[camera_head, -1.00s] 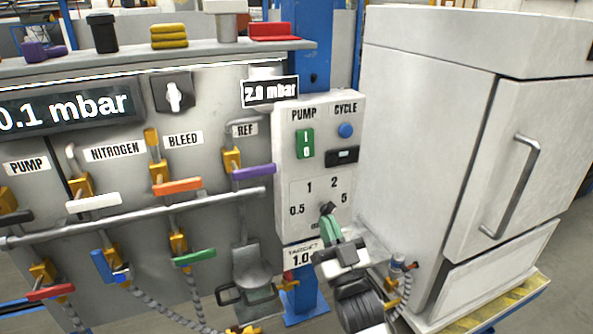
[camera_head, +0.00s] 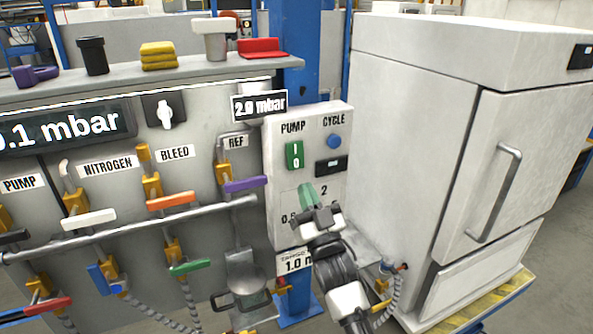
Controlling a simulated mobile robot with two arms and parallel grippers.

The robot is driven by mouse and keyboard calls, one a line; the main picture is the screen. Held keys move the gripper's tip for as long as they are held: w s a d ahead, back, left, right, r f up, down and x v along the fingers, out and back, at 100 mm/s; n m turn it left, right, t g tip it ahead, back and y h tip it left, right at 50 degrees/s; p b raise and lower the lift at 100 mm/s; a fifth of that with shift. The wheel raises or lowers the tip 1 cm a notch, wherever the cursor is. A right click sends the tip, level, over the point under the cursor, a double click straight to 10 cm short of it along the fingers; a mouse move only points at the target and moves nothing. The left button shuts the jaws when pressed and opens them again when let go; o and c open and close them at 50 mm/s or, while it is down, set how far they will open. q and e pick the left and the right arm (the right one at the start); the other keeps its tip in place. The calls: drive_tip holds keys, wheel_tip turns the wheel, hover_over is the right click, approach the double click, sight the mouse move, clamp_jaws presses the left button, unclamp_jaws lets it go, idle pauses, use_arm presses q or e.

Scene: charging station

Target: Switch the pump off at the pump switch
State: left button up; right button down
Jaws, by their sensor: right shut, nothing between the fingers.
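The pump switch (camera_head: 294,155) is a green rocker marked I and 0, under the label PUMP on the light control box (camera_head: 341,187). My right gripper (camera_head: 308,192) is shut and empty, with green fingertips. It is in front of the box, a little below the pump switch and apart from it in the picture. Whether the fingertips touch the box face cannot be told. My gripper and arm hide the dial and part of its numbers. My left gripper is not in view.
A blue round CYCLE button (camera_head: 333,141) and a small black display (camera_head: 331,166) sit right of the switch. Valve handles, such as the purple REF handle (camera_head: 245,184), stick out at the left. A white cabinet (camera_head: 400,160) stands close at the right.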

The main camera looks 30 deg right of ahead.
sight(291, 170)
drive_tip(key=w, duration=0.2)
drive_tip(key=w+r+p, duration=0.1)
drive_tip(key=shift+w+d, duration=0.1)
drive_tip(key=shift+w, duration=0.25)
drive_tip(key=shift+w+f, duration=0.3)
drive_tip(key=shift+w, duration=0.45)
drive_tip(key=w+f+t+b, duration=0.1)
drive_tip(key=b, duration=0.3)
drive_tip(key=shift+f+b, duration=0.1)
drive_tip(key=shift+b, duration=0.3)
drive_tip(key=shift+w+r, duration=0.1)
drive_tip(key=shift+r, duration=0.25)
drive_tip(key=shift+w, duration=0.1)
